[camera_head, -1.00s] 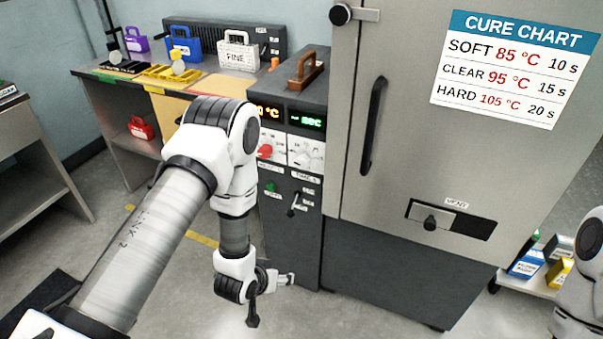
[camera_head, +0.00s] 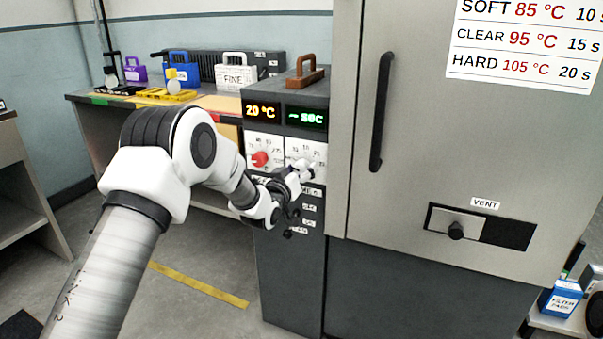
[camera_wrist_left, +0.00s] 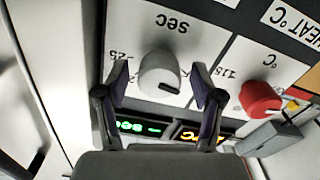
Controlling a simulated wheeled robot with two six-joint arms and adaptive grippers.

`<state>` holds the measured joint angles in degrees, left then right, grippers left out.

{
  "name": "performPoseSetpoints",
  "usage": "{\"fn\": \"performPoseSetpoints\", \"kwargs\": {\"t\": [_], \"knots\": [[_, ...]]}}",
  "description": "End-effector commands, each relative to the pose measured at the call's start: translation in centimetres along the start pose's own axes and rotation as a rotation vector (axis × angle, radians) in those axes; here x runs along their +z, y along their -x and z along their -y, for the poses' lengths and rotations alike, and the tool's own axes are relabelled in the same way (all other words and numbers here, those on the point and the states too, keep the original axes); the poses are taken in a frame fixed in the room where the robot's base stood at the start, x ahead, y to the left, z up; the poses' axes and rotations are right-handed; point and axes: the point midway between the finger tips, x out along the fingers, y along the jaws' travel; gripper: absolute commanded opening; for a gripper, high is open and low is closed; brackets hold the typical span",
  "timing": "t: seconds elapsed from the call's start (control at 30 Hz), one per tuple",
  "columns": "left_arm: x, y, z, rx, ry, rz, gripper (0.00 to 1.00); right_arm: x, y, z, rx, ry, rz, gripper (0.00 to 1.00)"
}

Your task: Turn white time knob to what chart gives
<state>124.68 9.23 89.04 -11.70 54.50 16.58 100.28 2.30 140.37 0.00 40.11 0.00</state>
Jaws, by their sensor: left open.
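The white time knob (camera_wrist_left: 159,75) sits on a white dial plate marked SEC. In the left wrist view it stands between the two open fingers of my left gripper (camera_wrist_left: 160,88); I cannot tell that either finger touches it. In the head view my left gripper (camera_head: 303,172) is at the time dial and hides most of the knob. The seconds display (camera_head: 305,117) shows a dash and "sec" in green. The cure chart (camera_head: 525,42) lists soft 85 °C 10 s, clear 95 °C 15 s, hard 105 °C 20 s. My right gripper is not in view.
The red heat knob (camera_head: 261,159) is just left of the time dial, below the orange 20 °C display (camera_head: 262,112). The tall oven door with a black handle (camera_head: 381,112) stands to the right. A bench with a white FINE box (camera_head: 236,72) is behind.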

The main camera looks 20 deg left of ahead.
Motion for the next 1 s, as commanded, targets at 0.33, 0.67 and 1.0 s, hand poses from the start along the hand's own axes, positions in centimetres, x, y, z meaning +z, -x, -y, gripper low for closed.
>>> {"fn": "performPoseSetpoints", "kwargs": {"t": [0.33, 0.67, 1.0], "knots": [[0.06, -1.06, -0.03, 0.0, 0.0, 0.002, 0.64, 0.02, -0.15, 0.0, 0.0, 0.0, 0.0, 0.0], [0.04, -1.04, -0.03, 0.0, -0.001, 0.001, 0.07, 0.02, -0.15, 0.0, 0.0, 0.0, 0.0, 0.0], [-0.02, -1.04, -0.05, 0.0, -0.082, 0.001, 0.07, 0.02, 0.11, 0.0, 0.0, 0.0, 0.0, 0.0]]}}
